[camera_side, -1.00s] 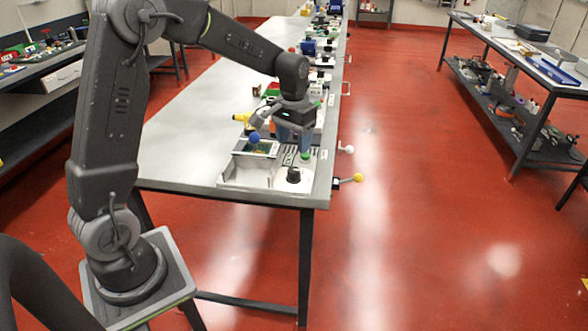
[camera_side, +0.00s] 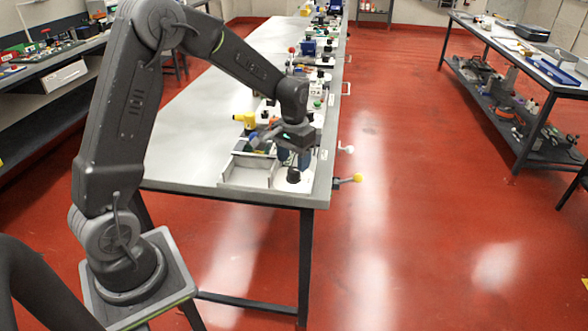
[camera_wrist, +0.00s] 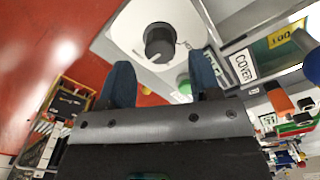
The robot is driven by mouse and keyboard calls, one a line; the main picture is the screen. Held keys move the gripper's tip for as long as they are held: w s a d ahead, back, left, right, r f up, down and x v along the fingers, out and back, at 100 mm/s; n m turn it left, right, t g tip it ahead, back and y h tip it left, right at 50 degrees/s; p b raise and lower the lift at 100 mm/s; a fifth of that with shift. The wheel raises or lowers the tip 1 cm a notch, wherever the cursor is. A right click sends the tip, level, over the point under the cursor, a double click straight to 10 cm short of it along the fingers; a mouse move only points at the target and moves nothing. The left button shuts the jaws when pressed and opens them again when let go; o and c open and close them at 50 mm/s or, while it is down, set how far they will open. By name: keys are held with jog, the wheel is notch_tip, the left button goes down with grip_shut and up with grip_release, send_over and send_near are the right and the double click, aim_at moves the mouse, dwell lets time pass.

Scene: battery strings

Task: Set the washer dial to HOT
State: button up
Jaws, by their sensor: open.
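The washer dial (camera_wrist: 160,43) is a black round knob on a white panel (camera_wrist: 131,28), ahead of my fingertips in the wrist view. In the side view the dial (camera_side: 293,175) stands near the front end of the bench. My gripper (camera_wrist: 163,76) is open, with its two blue fingers spread apart and nothing between them. In the side view my gripper (camera_side: 294,157) hangs just behind and above the dial, apart from it.
A white open tray (camera_side: 248,173) lies left of the dial. A green button (camera_wrist: 185,87) sits close to my fingers. A yellow-ended lever (camera_side: 357,178) sticks out from the bench's right edge. A yellow device (camera_side: 245,120) and several fixtures stand farther back along the bench.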

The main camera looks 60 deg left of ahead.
aim_at(294, 170)
jog(key=shift+f, duration=0.15)
jog(key=shift+f, duration=1.65)
